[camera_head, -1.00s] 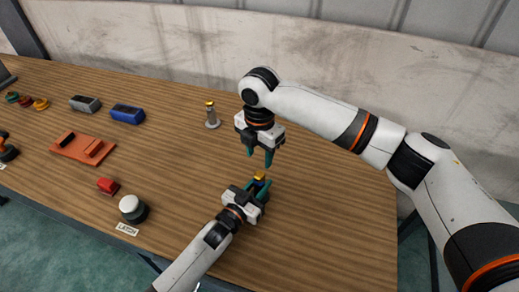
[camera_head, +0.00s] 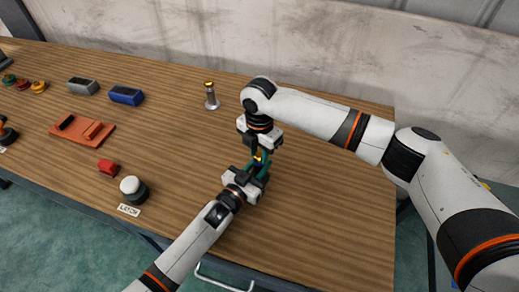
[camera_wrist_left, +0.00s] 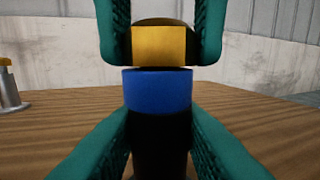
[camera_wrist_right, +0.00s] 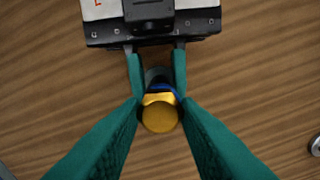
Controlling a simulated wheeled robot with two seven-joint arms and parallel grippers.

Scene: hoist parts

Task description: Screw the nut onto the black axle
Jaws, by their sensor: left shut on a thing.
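My left gripper (camera_head: 256,172) is shut on the black axle (camera_wrist_left: 160,143), which stands upright with a blue band (camera_wrist_left: 158,91) near its top. The yellow nut (camera_wrist_left: 160,46) sits at the axle's upper end, just above the blue band with a thin dark line between. It also shows from above in the right wrist view (camera_wrist_right: 161,116). My right gripper (camera_head: 260,155) points down from above, with a fingertip on each side of the nut. The fingers look very close to it, but I cannot tell whether they grip it. The thread is hidden.
A grey post with a yellow top (camera_head: 211,98) stands farther back. The table's right side is clear.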

